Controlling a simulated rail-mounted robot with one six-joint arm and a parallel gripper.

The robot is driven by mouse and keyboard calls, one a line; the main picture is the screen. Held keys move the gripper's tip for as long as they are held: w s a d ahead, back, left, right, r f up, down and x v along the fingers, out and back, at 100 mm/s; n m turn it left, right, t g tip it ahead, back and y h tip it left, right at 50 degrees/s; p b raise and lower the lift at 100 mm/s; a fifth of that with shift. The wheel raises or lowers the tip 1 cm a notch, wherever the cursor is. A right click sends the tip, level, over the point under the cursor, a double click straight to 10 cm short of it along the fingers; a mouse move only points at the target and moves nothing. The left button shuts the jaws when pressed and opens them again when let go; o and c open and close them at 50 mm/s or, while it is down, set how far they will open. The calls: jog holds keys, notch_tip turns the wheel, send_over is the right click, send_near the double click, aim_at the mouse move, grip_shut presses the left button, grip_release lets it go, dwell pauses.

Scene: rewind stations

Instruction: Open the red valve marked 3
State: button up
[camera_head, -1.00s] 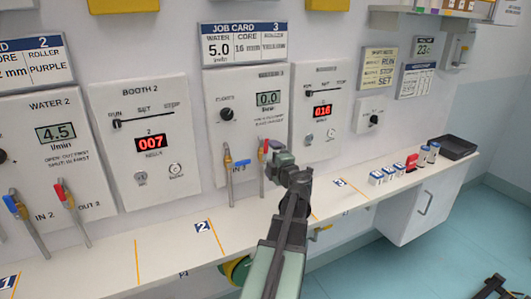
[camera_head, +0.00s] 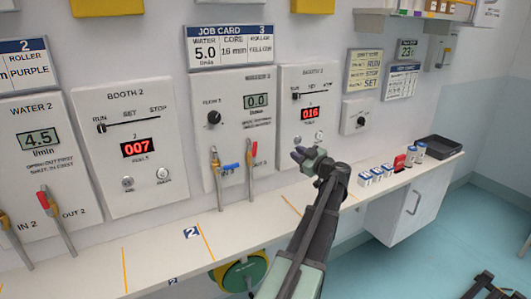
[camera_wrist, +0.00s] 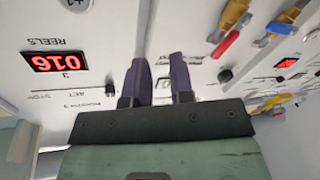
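The red valve (camera_head: 254,151) of station 3 stands at the right end of the water panel, its red handle pointing upright above the right-hand pipe. A blue-handled valve (camera_head: 231,166) is to its left, its handle sticking out sideways. The panel's water display (camera_head: 255,101) reads 0.0. My gripper (camera_head: 300,155) is to the right of the red valve, apart from it, in front of the Booth 3 panel. In the wrist view, my gripper (camera_wrist: 161,75) has two dark fingers apart with nothing between them. The red handle (camera_wrist: 228,43) shows to their right, upside down.
The Booth 3 panel (camera_head: 299,88) with its red 016 display is behind my gripper. Job card 3 (camera_head: 230,45) lists water 5.0. A shelf (camera_head: 150,255) runs below the panels. Small blue-and-white items (camera_head: 377,174) and a black tray (camera_head: 430,147) are at right.

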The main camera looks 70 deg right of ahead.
jog(key=d+m+y, duration=0.1)
jog(key=m, duration=0.1)
jog(key=s+d+m+t+y, duration=0.1)
jog(key=m, duration=0.1)
jog(key=d+m+t+y, duration=0.1)
jog(key=m, duration=0.1)
jog(key=shift+s+m+y, duration=0.35)
jog(key=shift+m+y, duration=0.05)
grip_shut()
jog(key=m+t+y, duration=0.1)
jog(key=m+y, duration=0.5)
jog(key=m, duration=0.5)
send_near(254, 153)
jog(key=w+d+r, duration=0.2)
jog(key=w+d, duration=0.1)
jog(key=d, duration=0.2)
jog(key=w+a+p, duration=0.1)
jog(key=w+a, duration=0.2)
jog(key=shift+w+a+r, duration=0.1)
jog(key=shift+w+r, duration=0.05)
jog(key=shift+w, duration=0.1)
